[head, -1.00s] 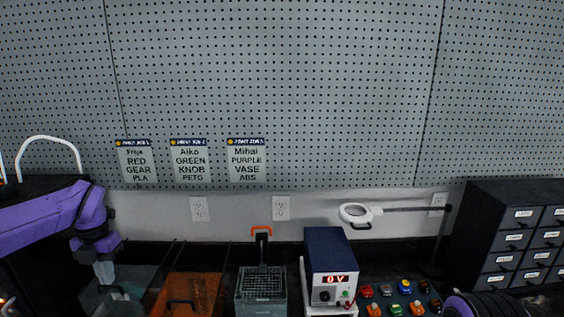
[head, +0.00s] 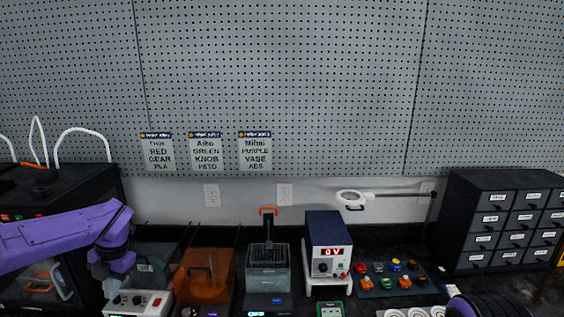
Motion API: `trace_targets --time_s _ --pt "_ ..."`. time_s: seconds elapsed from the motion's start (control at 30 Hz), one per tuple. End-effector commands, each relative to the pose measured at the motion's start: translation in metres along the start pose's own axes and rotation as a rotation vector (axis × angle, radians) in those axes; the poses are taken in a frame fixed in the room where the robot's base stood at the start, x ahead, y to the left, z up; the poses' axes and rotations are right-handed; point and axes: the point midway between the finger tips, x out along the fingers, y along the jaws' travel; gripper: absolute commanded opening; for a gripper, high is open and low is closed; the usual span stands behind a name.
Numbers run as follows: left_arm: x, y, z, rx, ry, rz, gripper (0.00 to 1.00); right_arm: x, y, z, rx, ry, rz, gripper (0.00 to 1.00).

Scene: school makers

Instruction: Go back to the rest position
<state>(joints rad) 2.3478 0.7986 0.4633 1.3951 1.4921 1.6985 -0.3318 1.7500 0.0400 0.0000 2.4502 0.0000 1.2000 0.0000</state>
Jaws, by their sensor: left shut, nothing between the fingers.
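My left gripper (head: 111,286) hangs at the end of my purple left arm, at the lower left of the head view. My right gripper is not in view.
Along the bench stand an orange see-through box (head: 203,275), a clear tank with a basket (head: 267,272), a power supply (head: 328,243) reading 0V and a mat of coloured parts (head: 390,280). A dark drawer cabinet (head: 500,220) is at right.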

Motion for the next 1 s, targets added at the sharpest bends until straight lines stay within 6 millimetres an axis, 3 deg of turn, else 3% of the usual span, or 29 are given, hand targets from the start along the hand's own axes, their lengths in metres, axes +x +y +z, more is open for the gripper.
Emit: trace_targets --time_s 0.27,0.47,0.57,0.7,0.8,1.0 --pt "0.076 -0.026 -0.013 0.351 0.108 0.4 0.0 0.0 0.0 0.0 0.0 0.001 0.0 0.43" --pt "0.154 -0.073 -0.041 0.924 0.153 0.742 0.0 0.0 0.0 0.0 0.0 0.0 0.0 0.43" --pt "0.198 -0.111 -0.072 1.305 0.137 0.833 0.0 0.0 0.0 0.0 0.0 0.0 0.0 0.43" --pt "0.246 -0.163 -0.136 1.792 0.081 0.811 0.0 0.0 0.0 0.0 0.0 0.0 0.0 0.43" --pt "0.266 -0.188 -0.183 2.043 0.04 0.734 0.0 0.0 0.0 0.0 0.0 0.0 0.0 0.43" --pt "0.283 -0.219 -0.271 2.409 -0.035 0.527 0.0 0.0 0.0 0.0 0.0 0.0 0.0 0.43"
